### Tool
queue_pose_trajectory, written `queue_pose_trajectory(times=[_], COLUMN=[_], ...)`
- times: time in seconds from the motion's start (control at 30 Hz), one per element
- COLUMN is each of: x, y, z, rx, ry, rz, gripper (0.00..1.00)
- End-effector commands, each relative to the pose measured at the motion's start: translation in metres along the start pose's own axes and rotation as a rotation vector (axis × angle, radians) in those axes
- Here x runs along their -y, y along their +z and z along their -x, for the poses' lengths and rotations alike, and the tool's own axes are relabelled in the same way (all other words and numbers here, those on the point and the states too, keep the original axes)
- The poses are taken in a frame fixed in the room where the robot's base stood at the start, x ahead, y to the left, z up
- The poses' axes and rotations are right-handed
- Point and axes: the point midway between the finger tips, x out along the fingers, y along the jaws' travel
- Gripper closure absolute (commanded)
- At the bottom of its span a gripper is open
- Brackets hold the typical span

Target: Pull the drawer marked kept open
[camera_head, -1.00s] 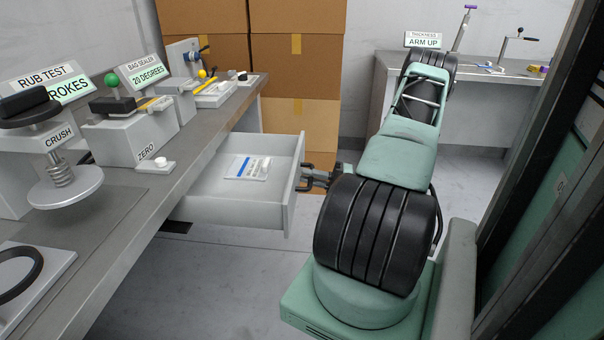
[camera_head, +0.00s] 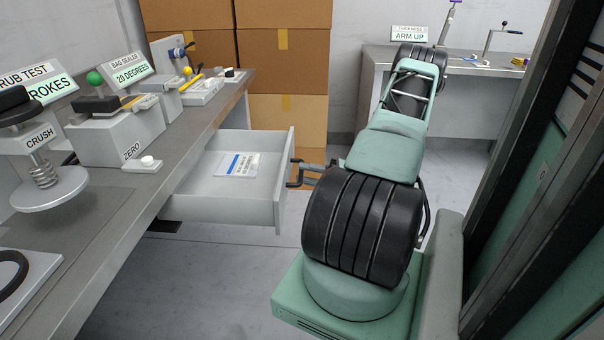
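The light grey drawer (camera_head: 225,209) stands pulled well out from under the left bench. A flat white packet (camera_head: 238,164) with a blue stripe and dark print lies inside it. The drawer's outer front face is turned away, so no marking on it can be read. Its dark handle (camera_head: 292,183) sticks out to the right from the front. My gripper (camera_head: 303,172) is at the handle, with my arm reaching in from the right. The fingers are small, dark and partly hidden behind my arm, so I cannot tell whether they close on the handle.
The bench (camera_head: 150,200) carries a crush tester (camera_head: 42,180), a bag sealer (camera_head: 115,135) and other devices. Cardboard boxes (camera_head: 285,65) are stacked behind the drawer. Another bench (camera_head: 455,60) stands at the back right. The floor (camera_head: 215,270) in front of the drawer is clear.

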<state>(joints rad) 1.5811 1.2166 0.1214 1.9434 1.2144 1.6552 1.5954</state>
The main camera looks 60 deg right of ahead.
Motion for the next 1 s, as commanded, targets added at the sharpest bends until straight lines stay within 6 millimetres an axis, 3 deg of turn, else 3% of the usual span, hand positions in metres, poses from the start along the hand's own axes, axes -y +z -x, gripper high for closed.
queue_pose_trajectory(times=[0.4, 0.6, 0.8, 1.0], x=[0.002, 0.002, 0.001, 0.0], y=[0.0, 0.0, 0.0, -0.001], z=[0.096, 0.135, 0.154, 0.158], rx=[0.004, 0.002, 0.001, 0.0], ry=[-0.002, -0.003, -0.002, -0.001], rz=[0.0, 0.0, -0.002, -0.002], gripper=[0.7, 0.7, 0.7, 0.7])
